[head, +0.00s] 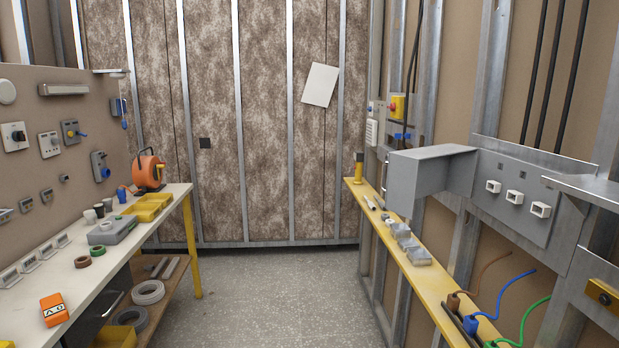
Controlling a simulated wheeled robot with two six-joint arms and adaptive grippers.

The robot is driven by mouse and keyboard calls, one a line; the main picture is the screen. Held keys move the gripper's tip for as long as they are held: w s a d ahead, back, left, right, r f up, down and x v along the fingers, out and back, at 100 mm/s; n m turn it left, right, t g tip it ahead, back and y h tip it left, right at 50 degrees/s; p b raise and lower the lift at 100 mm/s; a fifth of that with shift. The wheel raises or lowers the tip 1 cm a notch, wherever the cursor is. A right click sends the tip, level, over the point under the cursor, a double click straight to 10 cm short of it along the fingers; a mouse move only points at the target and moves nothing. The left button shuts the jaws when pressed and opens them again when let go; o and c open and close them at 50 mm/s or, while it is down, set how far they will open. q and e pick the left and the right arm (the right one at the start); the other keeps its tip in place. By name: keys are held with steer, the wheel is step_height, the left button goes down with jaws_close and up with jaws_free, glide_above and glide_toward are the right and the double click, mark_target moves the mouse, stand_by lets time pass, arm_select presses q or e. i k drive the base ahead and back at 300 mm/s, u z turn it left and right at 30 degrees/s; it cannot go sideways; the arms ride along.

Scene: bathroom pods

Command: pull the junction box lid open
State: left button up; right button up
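A grey metal box shape (403,189) juts out from the right wall. Another grey metal ledge (590,189) sticks out at the right edge. Neither of my grippers is in view.
A narrow yellow shelf (390,244) with small grey parts runs below the box; brown, blue and green cables (508,290) hang near its close end. A white workbench (20,294) with tools stands left. The speckled floor (270,290) between is clear.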

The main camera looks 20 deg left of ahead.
mark_target(413, 174)
steer(key=u, duration=0.35)
steer(key=i, duration=1.2)
steer(key=z, duration=0.5)
